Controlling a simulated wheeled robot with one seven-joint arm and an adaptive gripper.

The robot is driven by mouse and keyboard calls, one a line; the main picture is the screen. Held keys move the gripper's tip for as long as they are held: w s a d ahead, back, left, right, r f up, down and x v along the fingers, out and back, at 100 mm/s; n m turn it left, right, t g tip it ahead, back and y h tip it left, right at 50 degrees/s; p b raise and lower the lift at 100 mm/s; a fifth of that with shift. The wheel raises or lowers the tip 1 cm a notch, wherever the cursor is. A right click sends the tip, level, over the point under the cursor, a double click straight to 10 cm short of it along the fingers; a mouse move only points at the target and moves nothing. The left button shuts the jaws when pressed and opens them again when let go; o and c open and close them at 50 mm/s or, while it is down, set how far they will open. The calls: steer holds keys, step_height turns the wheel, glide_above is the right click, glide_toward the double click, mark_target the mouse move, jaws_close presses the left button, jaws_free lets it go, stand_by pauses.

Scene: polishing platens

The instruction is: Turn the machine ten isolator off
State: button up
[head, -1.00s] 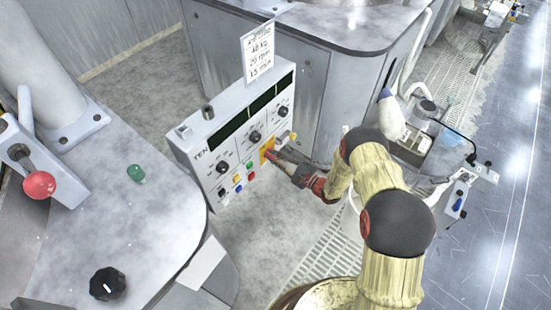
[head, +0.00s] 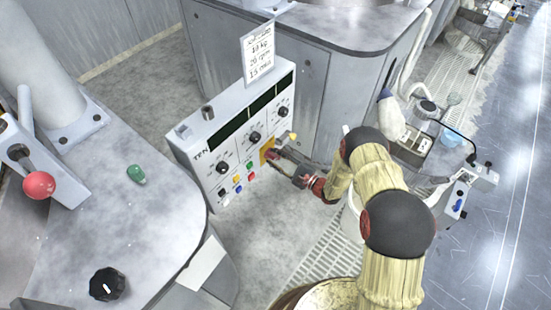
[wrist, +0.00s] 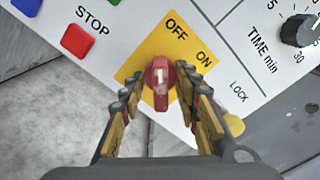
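The machine ten isolator is a red rotary knob on a yellow plate (wrist: 143,57) marked OFF and ON. In the wrist view the knob (wrist: 159,84) has its white mark pointing almost straight up, nearer OFF than ON. My gripper (wrist: 158,80) has one finger on each side of the knob. A gap shows at the left finger; the right finger is very close, and I cannot tell whether it touches. In the head view my gripper (head: 273,160) is at the lower right of the panel (head: 207,170) labelled TEN and hides most of the isolator.
A red STOP button (wrist: 78,42) and a blue button lie left of the yellow plate. A yellow part (wrist: 233,125) is beside the LOCK label, close to the right finger. A TIME dial (wrist: 299,30) is at upper right. A paper card (head: 258,52) stands on the panel.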

steer(key=v, duration=1.2)
stand_by(0.5)
